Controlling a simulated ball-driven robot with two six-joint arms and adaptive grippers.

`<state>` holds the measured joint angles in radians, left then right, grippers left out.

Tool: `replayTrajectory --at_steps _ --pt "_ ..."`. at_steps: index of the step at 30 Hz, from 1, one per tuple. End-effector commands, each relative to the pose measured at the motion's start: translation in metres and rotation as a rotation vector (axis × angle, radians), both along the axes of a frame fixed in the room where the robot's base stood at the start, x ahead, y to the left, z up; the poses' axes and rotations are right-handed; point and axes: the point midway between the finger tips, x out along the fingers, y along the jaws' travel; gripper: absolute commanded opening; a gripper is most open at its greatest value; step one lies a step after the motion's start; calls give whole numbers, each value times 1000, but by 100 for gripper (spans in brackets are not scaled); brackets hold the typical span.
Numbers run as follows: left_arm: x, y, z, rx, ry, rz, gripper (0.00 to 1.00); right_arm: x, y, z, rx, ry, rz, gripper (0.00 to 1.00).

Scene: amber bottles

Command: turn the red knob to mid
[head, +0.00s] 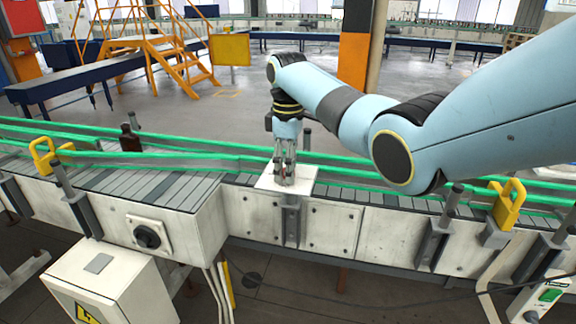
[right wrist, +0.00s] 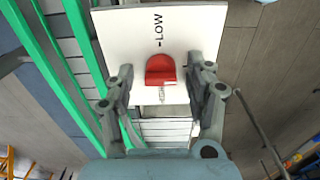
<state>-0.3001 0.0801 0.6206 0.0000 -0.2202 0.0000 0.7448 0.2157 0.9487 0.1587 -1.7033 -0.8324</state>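The red knob (right wrist: 161,70) sits on a white panel (right wrist: 120,38) in the right wrist view. The panel has the word LOW with a short tick, reading sideways in the picture, beyond the knob. A second small marking lies on the near side of the knob and is too small to read. My right gripper (right wrist: 163,72) is open, one finger on each side of the knob, with visible gaps. In the head view, my right gripper (head: 286,181) points down over the white panel (head: 267,182) and hides the knob. My left gripper is not in view.
A conveyor with green rails (head: 215,158) runs across behind the panel. A black rotary switch (head: 147,237) is on the conveyor's front. Yellow handles (head: 508,204) stand near the edge. A grey box (head: 112,285) is at front left.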

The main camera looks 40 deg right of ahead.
Motion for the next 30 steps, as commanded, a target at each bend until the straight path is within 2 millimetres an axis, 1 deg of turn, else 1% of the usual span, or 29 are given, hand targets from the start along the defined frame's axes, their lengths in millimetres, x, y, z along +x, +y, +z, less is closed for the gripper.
replayTrajectory --at_steps 5,8,11,18,21,24,30 --pt "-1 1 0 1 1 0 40 0 0 2 1 -1 0 54" --pt "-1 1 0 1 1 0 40 1 0 12 0 -3 1 54" --pt "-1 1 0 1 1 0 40 1 0 30 0 -5 1 54" --pt "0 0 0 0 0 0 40 1 0 85 0 -4 0 54" --pt "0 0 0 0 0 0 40 1 0 101 1 -2 0 54" --pt "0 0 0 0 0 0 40 1 0 113 0 -1 0 54" --pt "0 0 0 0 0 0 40 0 0 120 0 1 0 54"
